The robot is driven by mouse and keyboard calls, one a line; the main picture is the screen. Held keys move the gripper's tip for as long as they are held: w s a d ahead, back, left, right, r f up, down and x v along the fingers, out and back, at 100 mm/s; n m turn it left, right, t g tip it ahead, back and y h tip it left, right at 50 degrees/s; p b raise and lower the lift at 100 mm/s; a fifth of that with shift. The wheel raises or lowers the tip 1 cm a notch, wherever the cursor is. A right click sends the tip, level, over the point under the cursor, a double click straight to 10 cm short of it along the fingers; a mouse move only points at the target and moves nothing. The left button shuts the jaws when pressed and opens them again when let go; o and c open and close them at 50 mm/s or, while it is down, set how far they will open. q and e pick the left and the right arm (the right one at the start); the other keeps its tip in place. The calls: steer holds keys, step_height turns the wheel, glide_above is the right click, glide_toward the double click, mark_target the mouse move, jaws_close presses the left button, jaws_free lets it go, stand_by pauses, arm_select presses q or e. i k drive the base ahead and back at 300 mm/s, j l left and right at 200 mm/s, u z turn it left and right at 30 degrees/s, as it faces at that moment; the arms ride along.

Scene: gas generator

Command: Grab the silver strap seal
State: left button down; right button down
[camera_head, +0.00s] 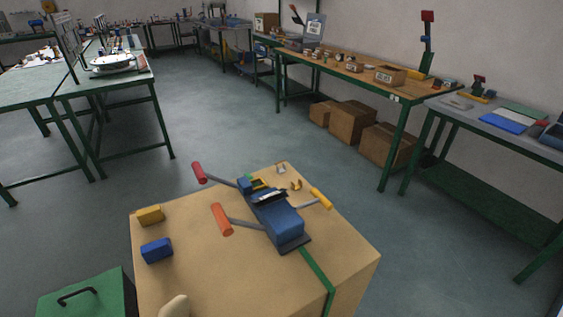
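A small silver strap seal (281,168) lies near the far corner of the cardboard box top (205,275). A similar small brass-coloured seal (296,185) lies just nearer and to its right. Both are small in the picture, so their exact shape is hard to tell. A blue strapping tool (280,222) with red, orange and yellow handles sits close by on the near left of the seals. Neither of my grippers is in view.
A green strap (317,270) runs down from the tool. A green toolbox (90,298) is at lower left. A cream rounded shape (175,307) shows at the bottom edge. Benches stand beyond open floor.

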mark_target(279, 171)
steer(key=i+l+z, duration=0.65)
steer(key=l+z, duration=0.15)
steer(key=l, duration=0.2)
steer(key=i+l+z, duration=0.5)
steer(key=i+z, duration=0.15)
steer(key=i, duration=0.3)
steer(key=i+j+u, duration=0.15)
steer(key=i+u, duration=1.15)
steer(key=i+l+u, duration=0.4)
steer(key=i+j+u, duration=0.15)
steer(key=u, duration=0.3)
steer(key=i+u, duration=0.3)
steer(key=u, duration=0.15)
steer(key=i+u, duration=0.25)
steer(key=u, duration=0.2)
steer(key=i+u, duration=0.25)
steer(key=u, duration=0.15)
steer(key=i+l+u, duration=0.2)
steer(key=u, duration=0.25)
steer(key=i+l+u, duration=0.2)
steer(key=u, duration=0.25)
steer(key=i+u, duration=0.25)
steer(key=u, duration=0.15)
steer(key=i+u, duration=0.2)
steer(key=u, duration=0.2)
steer(key=i+l+u, duration=0.2)
steer(key=u, duration=0.2)
